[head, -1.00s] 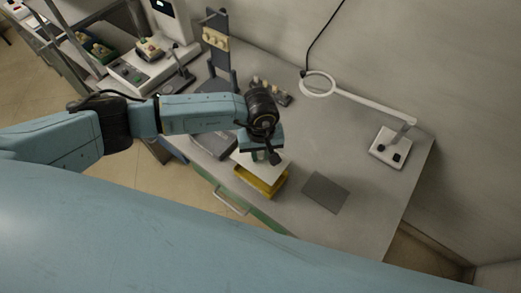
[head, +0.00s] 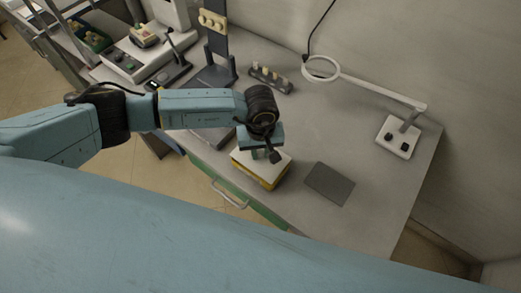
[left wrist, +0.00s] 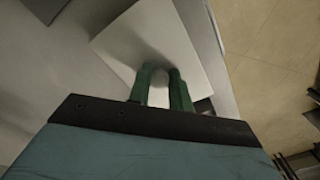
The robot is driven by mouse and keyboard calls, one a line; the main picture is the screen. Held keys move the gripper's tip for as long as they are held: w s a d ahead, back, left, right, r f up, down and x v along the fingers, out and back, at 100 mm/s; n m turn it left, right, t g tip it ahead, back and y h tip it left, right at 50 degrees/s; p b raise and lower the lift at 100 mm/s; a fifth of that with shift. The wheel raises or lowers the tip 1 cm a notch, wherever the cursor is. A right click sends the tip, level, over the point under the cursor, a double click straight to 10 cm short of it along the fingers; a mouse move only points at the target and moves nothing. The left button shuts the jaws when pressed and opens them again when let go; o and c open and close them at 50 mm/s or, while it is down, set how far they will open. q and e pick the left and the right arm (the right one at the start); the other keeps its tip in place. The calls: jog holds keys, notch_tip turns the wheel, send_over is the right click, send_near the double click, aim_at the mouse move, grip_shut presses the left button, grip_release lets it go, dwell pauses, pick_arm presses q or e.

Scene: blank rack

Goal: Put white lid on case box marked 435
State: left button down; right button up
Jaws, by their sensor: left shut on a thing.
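The white lid (head: 281,169) lies over the yellow case box (head: 262,180) near the front edge of the table. It looks level and close on the box's top; I cannot tell whether it is fully seated. My left gripper (head: 266,155) is above the lid, shut on it. In the left wrist view the lid (left wrist: 184,42) spreads beyond the two green fingertips (left wrist: 161,80), which hide where they grip. The box's marking cannot be read. My right gripper is not in view.
A dark grey mat (head: 330,184) lies right of the box. A ring-lamp magnifier (head: 322,69) stands on the right, with its base (head: 397,138) near the table's edge. A dark stand (head: 216,45) and a small rack (head: 270,78) are behind. Table space between is clear.

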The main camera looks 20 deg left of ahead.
aim_at(261, 154)
pick_arm(q)
jog(key=shift+f+b, duration=0.1)
jog(key=shift+b, duration=0.6)
dwell(1.9)
jog(key=shift+f+b, duration=0.85)
jog(key=shift+b, duration=0.1)
jog(key=c, duration=1.2)
grip_release()
jog(key=shift+r, duration=0.15)
notch_tip(261, 154, up, 13)
jog(key=shift+r, duration=0.1)
